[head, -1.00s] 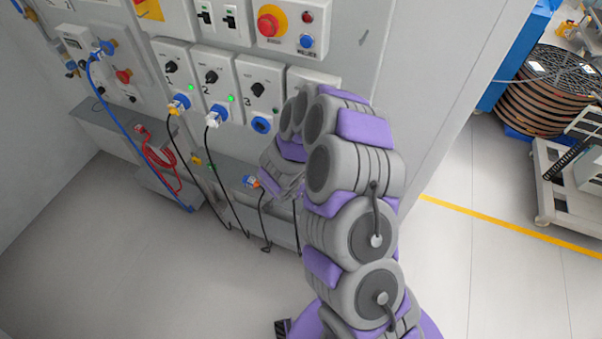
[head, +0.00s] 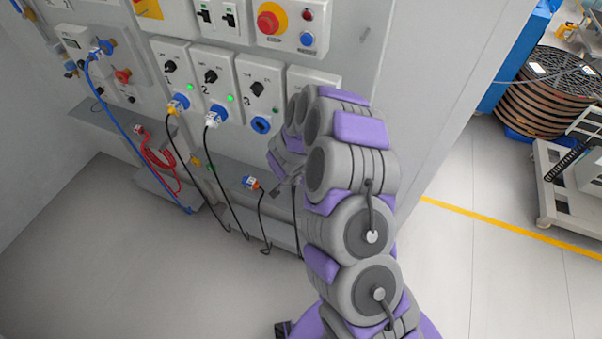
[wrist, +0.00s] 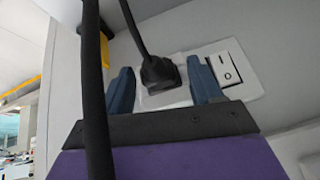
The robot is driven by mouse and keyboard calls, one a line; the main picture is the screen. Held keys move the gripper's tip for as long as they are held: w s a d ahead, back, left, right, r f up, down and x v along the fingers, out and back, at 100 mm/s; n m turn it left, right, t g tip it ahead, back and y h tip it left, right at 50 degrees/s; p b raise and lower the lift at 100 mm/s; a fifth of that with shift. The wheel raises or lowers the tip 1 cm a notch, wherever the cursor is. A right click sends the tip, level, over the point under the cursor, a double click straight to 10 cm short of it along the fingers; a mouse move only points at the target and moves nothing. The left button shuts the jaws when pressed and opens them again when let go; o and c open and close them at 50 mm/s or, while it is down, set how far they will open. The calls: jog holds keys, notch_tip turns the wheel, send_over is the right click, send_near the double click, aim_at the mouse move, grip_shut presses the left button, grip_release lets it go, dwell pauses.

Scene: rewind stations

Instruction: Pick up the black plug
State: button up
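The black plug (wrist: 158,72) sits in a white socket plate in the wrist view, with a black cable rising from its top. My gripper (wrist: 161,78) has its two blue-grey fingers apart, one on each side of the plug. A gap shows between the plug and each finger, so the gripper looks open and empty. In the head view my arm hides the plug and most of my gripper, close to the panel's lower right.
A rocker switch (wrist: 225,72) is right of the plug. A thick black cable (wrist: 92,90) crosses the wrist view's left. In the head view, a shelf (head: 225,172) carries a blue-orange connector (head: 251,183). Blue (head: 125,130) and red (head: 158,158) cables hang left. Floor (head: 120,260) is clear front left.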

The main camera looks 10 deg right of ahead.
jog(key=c, duration=0.9)
jog(key=shift+s+a+r, duration=0.2)
jog(key=shift+r, duration=0.25)
jog(key=shift+c, duration=1)
jog(key=s+a+r+p, duration=0.1)
jog(key=s+a+r, duration=0.1)
jog(key=s, duration=0.2)
jog(key=s+a+r+p, duration=0.1)
jog(key=s+a+r, duration=0.1)
jog(key=s, duration=0.1)
jog(key=s+a+r+p, duration=0.1)
jog(key=s+a+r, duration=0.1)
jog(key=s+r, duration=0.1)
jog(key=shift+s+a, duration=0.3)
jog(key=shift+s, duration=0.5)
grip_shut()
jog(key=o, duration=0.6)
grip_release()
jog(key=c, duration=0.6)
